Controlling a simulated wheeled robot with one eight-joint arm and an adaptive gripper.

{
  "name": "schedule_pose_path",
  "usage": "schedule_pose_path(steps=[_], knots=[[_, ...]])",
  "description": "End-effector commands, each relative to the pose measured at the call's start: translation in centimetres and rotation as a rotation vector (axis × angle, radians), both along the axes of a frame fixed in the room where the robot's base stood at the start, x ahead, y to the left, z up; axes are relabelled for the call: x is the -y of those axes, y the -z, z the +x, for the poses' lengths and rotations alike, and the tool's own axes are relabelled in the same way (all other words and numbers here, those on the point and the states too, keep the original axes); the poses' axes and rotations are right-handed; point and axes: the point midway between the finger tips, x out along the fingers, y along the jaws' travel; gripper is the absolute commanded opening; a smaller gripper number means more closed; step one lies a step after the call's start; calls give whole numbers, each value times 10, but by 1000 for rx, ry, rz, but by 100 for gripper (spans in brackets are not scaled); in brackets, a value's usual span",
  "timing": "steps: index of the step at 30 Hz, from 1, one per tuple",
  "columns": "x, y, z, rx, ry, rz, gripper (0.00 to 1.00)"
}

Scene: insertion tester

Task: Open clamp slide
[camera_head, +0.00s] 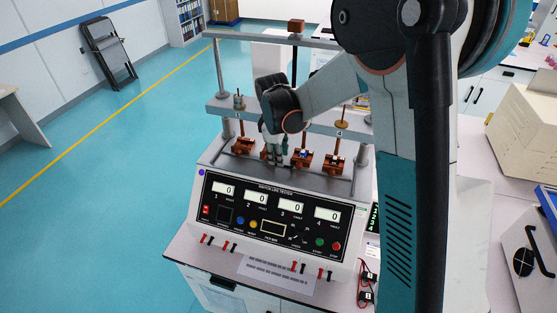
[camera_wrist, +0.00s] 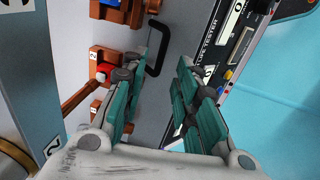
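The switch tester (camera_head: 270,190) stands on a bench with a row of orange-brown clamp fixtures on its grey deck. One clamp (camera_head: 243,146) is left of my gripper, and two more (camera_head: 301,158) and (camera_head: 333,163) are to its right. My gripper (camera_head: 272,158) points down over the deck near the second station and partly hides the clamp there. In the wrist view my gripper (camera_wrist: 157,85) is open, with nothing between its teal fingers. Orange-brown clamp parts (camera_wrist: 107,58) and a red-tipped lever (camera_wrist: 103,73) lie just left of the left finger. I cannot tell whether a finger touches them.
A black handle (camera_wrist: 161,48) rises from the deck beyond the fingertips. A grey crossbeam (camera_wrist: 38,90) with plungers runs close on the left. The display panel (camera_wrist: 225,65) is on the right. In the head view, posts (camera_head: 219,68) and the upper bar surround the deck.

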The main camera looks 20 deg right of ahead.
Motion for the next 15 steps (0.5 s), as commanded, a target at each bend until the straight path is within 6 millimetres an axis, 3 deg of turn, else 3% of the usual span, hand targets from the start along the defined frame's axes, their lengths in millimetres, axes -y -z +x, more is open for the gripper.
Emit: schedule_pose_path(steps=[6, 15], knots=[[3, 27, 4, 0, 0, 0, 28], [4, 35, 5, 0, 0, 0, 28]])
